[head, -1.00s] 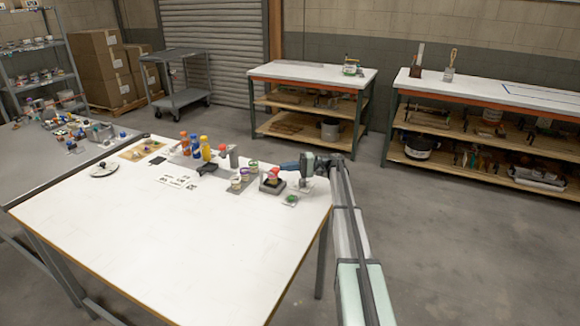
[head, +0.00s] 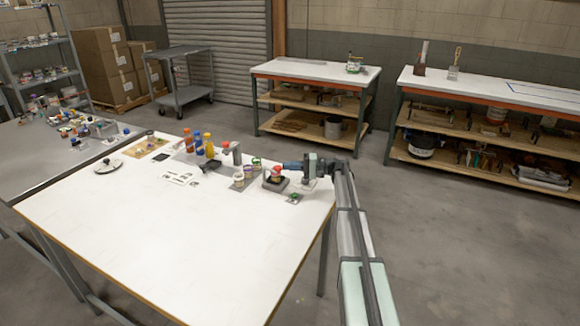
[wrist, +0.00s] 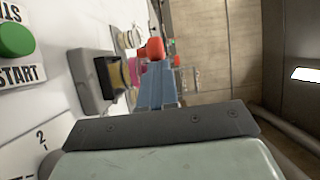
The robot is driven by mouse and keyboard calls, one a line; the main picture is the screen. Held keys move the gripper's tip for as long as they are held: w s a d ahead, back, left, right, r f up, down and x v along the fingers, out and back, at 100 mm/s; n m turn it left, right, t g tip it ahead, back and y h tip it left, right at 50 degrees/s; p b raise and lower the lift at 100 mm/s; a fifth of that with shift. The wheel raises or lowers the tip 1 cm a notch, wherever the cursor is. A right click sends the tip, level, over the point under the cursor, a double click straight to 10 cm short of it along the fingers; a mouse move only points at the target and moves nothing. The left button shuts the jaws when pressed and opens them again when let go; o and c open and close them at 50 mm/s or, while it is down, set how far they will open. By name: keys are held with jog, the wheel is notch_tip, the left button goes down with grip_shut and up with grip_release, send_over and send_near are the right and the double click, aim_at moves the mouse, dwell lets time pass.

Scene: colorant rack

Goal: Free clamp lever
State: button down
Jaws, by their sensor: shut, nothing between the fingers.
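A small red knob (head: 276,170), which looks like the clamp lever's end, stands over a dark grey block near the table's far right corner. The red knob (wrist: 155,48) also shows in the wrist view, just beyond my fingertips. My gripper (head: 285,165) reaches in from the right with its blue fingers together and empty. In the wrist view my gripper (wrist: 157,66) points at the knob; whether it touches is unclear. The grey block (wrist: 92,80) with a dark recess is left of the fingers. The lever's arm and pivot are mostly hidden.
A green START button (wrist: 15,40) is at the left in the wrist view. Orange and blue bottles (head: 198,145) stand farther back. The table's front (head: 190,240) is clear.

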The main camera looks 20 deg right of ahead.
jog(key=s+a+m+t+h, duration=0.2)
jog(key=a+m+t+h, duration=0.2)
jog(key=a+t+h, duration=0.1)
jog(key=s+a+m+t+h, duration=0.2)
jog(key=a+m+t+h, duration=0.3)
jog(key=a, duration=0.3)
jog(key=shift+s+m+t, duration=0.3)
jog(key=shift+t, duration=0.1)
dwell(0.5)
dwell(0.5)
jog(key=s+d, duration=0.1)
jog(key=s, duration=1.2)
jog(key=shift+d, duration=0.2)
